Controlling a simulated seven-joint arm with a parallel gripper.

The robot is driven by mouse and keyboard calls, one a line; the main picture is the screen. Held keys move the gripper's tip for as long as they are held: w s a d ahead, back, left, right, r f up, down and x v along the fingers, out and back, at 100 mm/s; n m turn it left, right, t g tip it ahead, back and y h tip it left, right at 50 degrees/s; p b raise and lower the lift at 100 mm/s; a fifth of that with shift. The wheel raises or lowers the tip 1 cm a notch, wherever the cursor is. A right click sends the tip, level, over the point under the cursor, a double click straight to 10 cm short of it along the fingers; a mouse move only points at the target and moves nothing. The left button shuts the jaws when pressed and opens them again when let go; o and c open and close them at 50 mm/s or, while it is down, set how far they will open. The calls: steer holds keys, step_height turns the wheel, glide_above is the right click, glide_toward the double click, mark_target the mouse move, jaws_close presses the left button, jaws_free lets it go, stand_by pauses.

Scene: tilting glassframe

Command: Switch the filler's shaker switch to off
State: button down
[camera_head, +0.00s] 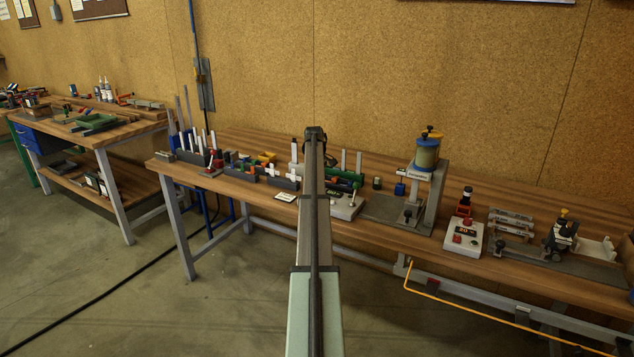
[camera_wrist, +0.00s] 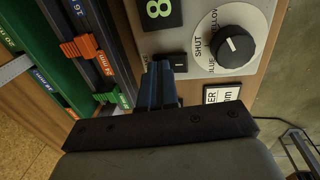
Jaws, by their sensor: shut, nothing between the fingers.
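The filler's control box (camera_wrist: 200,25) fills the upper middle of the wrist view. A small black switch (camera_wrist: 178,62) sits on its face, below a display showing a green 8 (camera_wrist: 160,10). My gripper (camera_wrist: 163,72) is shut, its fingertips beside the switch on the left and close to it. I cannot tell whether they touch, nor which way the switch is set. A round black knob (camera_wrist: 235,46) sits on a dial marked SHUT, BLUE and YELLOW. In the head view the box (camera_head: 346,207) stands right of my arm, which hides my gripper.
The filler's stand with a yellow and blue hopper (camera_head: 425,155) is right of the box. Dark rails with an orange slider (camera_wrist: 82,47) and a green one (camera_wrist: 112,97) lie close left of my fingers. A small label plate (camera_wrist: 222,95) is below the dial.

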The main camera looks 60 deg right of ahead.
steer(key=shift+a+f, duration=0.15)
steer(key=shift+f, duration=0.05)
steer(key=shift+a+r, duration=0.1)
steer(key=shift+a, duration=0.65)
steer(key=shift+d+r, duration=0.1)
steer(key=shift+r, duration=0.05)
step_height(320, 180, up, 14)
steer(key=a, duration=0.1)
steer(key=shift+a, duration=0.4)
steer(key=s+d+t, duration=0.1)
steer(key=s, duration=0.1)
steer(key=s+d+t+y, duration=0.1)
steer(key=s+t, duration=0.1)
steer(key=shift+d+r, duration=0.15)
steer(key=shift+d, duration=0.05)
stand_by(0.6)
